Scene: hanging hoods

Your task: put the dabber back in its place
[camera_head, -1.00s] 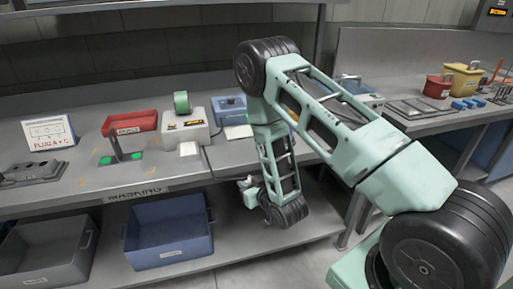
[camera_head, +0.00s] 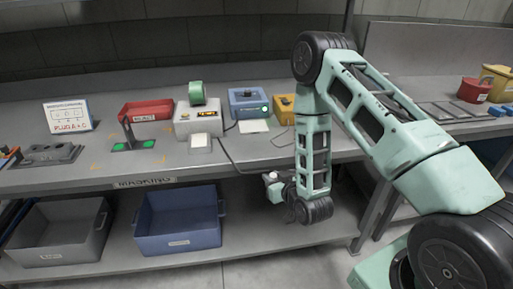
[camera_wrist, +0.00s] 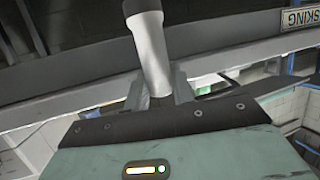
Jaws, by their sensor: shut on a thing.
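My gripper is shut on a pale grey cylinder with a dark top, which I take to be the dabber (camera_wrist: 150,48). In the wrist view the two fingers (camera_wrist: 158,92) press on its lower part from both sides, and it stands out past the fingertips. In the head view my gripper (camera_head: 272,182) hangs in front of the bench edge, above the lower shelf and right of the blue bin. The held thing is too small there to make out. I cannot tell which spot on the bench is the dabber's place.
The bench (camera_head: 245,152) carries a red tray (camera_head: 148,111), a stand with green pads (camera_head: 131,142), a grey box with a green roll (camera_head: 197,98), a blue box (camera_head: 250,102) and a dark fixture (camera_head: 49,155). Below are a blue bin (camera_head: 180,243) and a grey bin (camera_head: 60,253).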

